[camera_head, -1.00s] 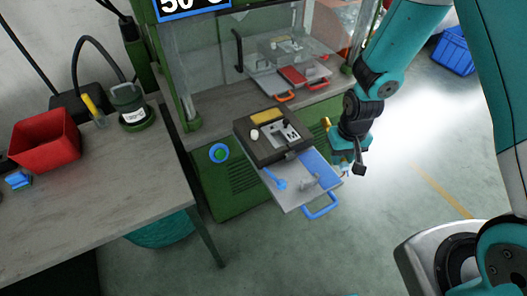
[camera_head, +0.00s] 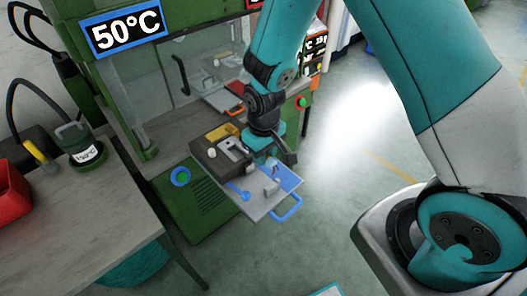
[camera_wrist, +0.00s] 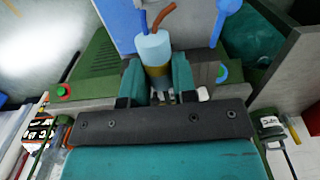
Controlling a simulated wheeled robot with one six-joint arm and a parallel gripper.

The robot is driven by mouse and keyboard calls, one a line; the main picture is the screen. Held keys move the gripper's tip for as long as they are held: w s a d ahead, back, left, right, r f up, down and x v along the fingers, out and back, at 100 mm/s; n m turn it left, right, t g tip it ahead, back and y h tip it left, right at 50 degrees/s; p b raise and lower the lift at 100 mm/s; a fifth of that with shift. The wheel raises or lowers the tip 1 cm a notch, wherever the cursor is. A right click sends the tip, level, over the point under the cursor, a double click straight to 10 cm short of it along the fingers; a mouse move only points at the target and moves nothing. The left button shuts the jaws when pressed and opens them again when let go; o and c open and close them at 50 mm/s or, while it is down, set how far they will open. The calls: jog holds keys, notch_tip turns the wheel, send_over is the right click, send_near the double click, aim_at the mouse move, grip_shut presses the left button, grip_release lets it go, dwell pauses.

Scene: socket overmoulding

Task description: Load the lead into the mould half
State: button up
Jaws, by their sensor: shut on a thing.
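The lead (camera_wrist: 152,48) is a pale blue cylinder with a brass-coloured band, and brown and blue wires come from its far end. My gripper (camera_wrist: 155,82) is shut on it, one teal finger on each side. In the head view my gripper (camera_head: 274,164) is over the pulled-out tray (camera_head: 262,209), beside the dark mould half (camera_head: 203,158). The mould half has a pale metal cavity area, partly hidden by my arm. Any gap between the lead and the tray is hard to judge. The tray has a blue plate and a blue handle (camera_head: 288,209).
The green press (camera_head: 195,205) with a 50°C display (camera_head: 125,34) stands behind. A second tray with a red handle (camera_head: 236,109) is inside it. A grey workbench (camera_head: 90,215) with a red bin (camera_head: 12,195) is at left.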

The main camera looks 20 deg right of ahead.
jog(key=shift+f+b, duration=2.85)
jog(key=shift+f, duration=1.15)
jog(key=o, duration=1)
notch_tip(320, 180, up, 18)
jog(key=shift+f+b, duration=0.25)
jog(key=shift+b, duration=0.25)
jog(key=s+a+r+n+y, duration=0.1)
jog(key=s+r, duration=0.2)
jog(key=s, duration=0.3)
jog(key=s+a+r+n+y, duration=0.1)
jog(key=s+a+r, duration=0.1)
jog(key=s, duration=0.4)
jog(key=s+a+r+n+y, duration=0.1)
jog(key=s+r+y, duration=0.1)
jog(key=s+r, duration=0.2)
jog(key=shift+s+a+r, duration=0.15)
jog(key=shift+s, duration=0.45)
jog(key=shift+s+a+r, duration=0.15)
jog(key=shift+s, duration=0.45)
